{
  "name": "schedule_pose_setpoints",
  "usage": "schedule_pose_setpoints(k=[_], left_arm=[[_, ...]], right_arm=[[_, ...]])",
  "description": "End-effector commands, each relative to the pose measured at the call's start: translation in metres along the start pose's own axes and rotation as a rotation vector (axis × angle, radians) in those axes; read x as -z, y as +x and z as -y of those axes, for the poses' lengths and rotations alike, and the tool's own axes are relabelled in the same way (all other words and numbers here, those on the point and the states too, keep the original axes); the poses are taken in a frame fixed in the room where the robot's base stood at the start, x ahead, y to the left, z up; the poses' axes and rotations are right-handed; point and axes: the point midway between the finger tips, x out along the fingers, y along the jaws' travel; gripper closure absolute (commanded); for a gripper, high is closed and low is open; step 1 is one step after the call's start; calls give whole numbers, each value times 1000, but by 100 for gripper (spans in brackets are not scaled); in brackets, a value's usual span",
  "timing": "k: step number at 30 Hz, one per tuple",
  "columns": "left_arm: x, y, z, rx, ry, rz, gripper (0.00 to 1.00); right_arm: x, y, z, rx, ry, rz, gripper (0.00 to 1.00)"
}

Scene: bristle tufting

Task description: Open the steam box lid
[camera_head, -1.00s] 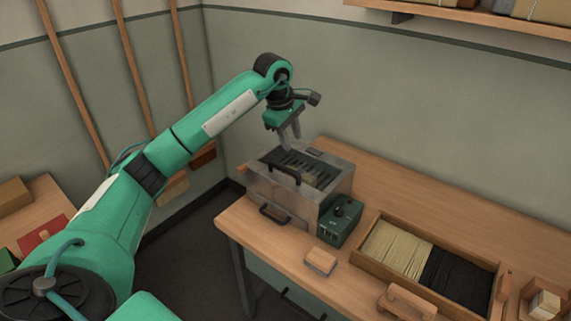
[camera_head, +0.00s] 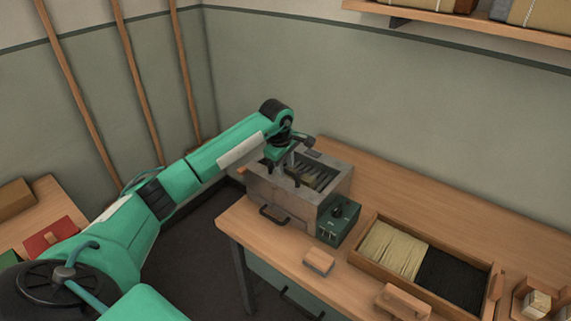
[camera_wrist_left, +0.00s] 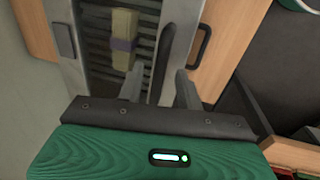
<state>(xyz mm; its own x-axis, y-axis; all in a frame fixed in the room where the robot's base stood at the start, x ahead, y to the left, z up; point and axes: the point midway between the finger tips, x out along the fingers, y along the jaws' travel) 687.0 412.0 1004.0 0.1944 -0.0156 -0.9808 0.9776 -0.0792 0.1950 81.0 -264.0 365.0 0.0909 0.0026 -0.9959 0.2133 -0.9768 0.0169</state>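The steam box (camera_head: 281,200) is a grey metal box at the far left end of the workbench. Its top shows dark slats and a pale bundle; the bundle (camera_wrist_left: 124,38), with a purple band, is clearer in the left wrist view. A black handle (camera_head: 272,214) sits on the box's front side. In the earlier head view a dark handle stands on top; it is now mostly hidden by my left gripper (camera_head: 287,172). That gripper points down over the box's top, and its fingers (camera_wrist_left: 160,84) are apart. I cannot tell whether they touch the handle. My right gripper is out of view.
A green control box (camera_head: 338,220) with a black knob stands against the steam box's right side. A wooden tray (camera_head: 362,256) of pale and black bristles lies further right. A small wooden block (camera_head: 319,261) lies in front. Poles lean on the wall at left.

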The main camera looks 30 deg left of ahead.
Motion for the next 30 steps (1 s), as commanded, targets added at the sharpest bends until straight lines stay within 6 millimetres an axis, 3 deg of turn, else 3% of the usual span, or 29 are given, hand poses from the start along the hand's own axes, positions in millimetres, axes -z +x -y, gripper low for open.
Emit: schedule_pose_setpoints(k=[11,17,30], left_arm=[[0,8,0,0,0,0,64],[0,7,0,0,0,0,99],[0,-2,-6,-3,0,-1,100]], right_arm=[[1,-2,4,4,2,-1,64],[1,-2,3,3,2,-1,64],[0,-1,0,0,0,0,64]])
